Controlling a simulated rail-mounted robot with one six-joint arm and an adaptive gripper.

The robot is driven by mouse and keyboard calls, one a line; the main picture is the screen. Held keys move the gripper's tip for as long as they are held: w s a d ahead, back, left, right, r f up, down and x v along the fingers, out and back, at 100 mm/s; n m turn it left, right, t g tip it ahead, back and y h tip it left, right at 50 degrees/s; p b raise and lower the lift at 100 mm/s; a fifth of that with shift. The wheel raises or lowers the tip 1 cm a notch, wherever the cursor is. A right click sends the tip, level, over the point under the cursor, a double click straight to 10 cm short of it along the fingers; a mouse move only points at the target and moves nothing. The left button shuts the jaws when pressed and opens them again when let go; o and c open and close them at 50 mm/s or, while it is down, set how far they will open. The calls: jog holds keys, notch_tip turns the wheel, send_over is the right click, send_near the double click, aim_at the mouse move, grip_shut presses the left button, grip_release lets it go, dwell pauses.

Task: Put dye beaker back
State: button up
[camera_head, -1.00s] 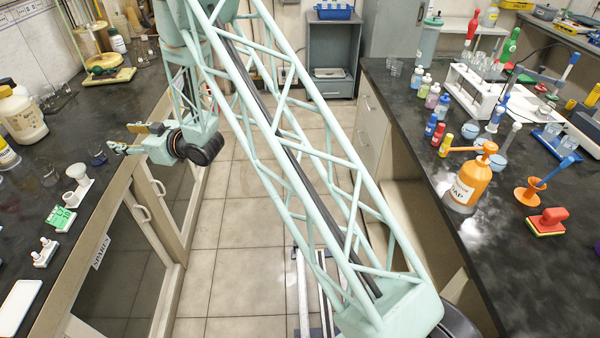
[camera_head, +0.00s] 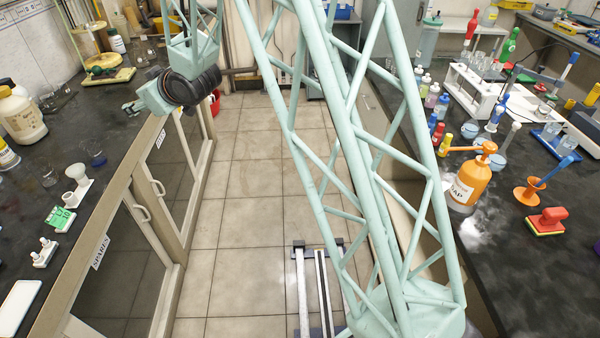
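A small clear glass beaker with blue liquid (camera_head: 94,154) stands upright on the dark left bench, near its front edge. I take it to be the dye beaker. My gripper (camera_head: 132,108) is above the edge of the left bench, farther back and to the right of the beaker, and apart from it. The gripper is small and seen foreshortened, so its finger opening is unclear. I see nothing held in it.
Left of the beaker stands another clear glass (camera_head: 47,175). A white funnel on a stand (camera_head: 76,182) and a green block (camera_head: 60,217) are nearer. Behind is a green-and-yellow balance (camera_head: 104,66). The right bench holds an orange bottle (camera_head: 470,180) and racks.

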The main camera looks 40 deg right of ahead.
jog(key=s+d+r+m+g+h, duration=0.1)
jog(key=s+d+r, duration=0.3)
jog(key=s, duration=0.5)
jog(key=s+d+r+m+g+h, duration=0.1)
jog(key=s+d+r+h, duration=0.15)
jog(key=s+r, duration=0.45)
jog(key=s+d+r+m+g+h, duration=0.15)
jog(key=s+d, duration=0.35)
jog(key=s, duration=0.6)
jog(key=s+m+g, duration=0.2)
jog(key=s+g, duration=0.3)
jog(key=s, duration=3.3)
jog(key=shift+a+r+y, duration=0.15)
jog(key=shift+a+y, duration=0.05)
jog(key=shift+y, duration=0.2)
jog(key=shift+s, duration=0.15)
